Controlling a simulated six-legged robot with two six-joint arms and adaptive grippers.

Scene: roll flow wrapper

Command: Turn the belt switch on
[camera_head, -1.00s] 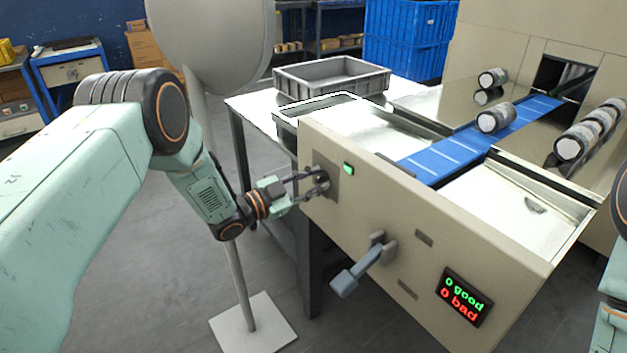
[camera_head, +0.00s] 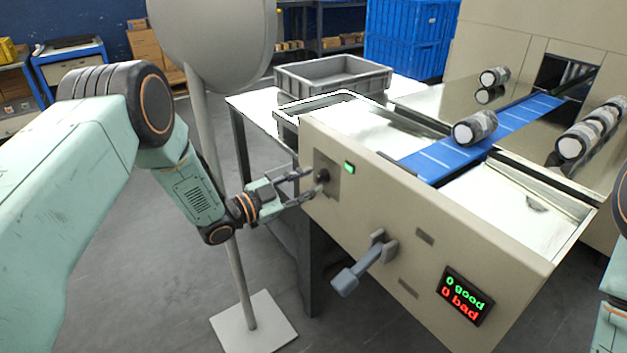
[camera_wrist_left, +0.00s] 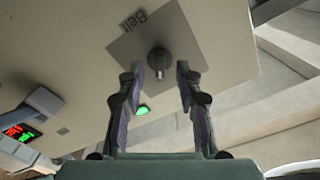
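The belt switch is a dark round knob (camera_head: 323,176) on a grey plate at the left end of the beige machine front. The lamp (camera_head: 349,167) is lit. My left gripper (camera_head: 309,182) is open and empty, its fingertips just off the panel. In the left wrist view the fingertips (camera_wrist_left: 161,73) lie on either side of the knob, apart from it. My right gripper is out of view.
A wrapped roll (camera_head: 475,128) lies on the blue belt (camera_head: 440,162). A grey lever (camera_head: 362,264) sticks out of the panel, with a counter display (camera_head: 464,296) reading 0 good, 0 bad. A grey crate (camera_head: 332,75) stands on the table behind. A pole stand (camera_head: 238,280) is beside my left arm.

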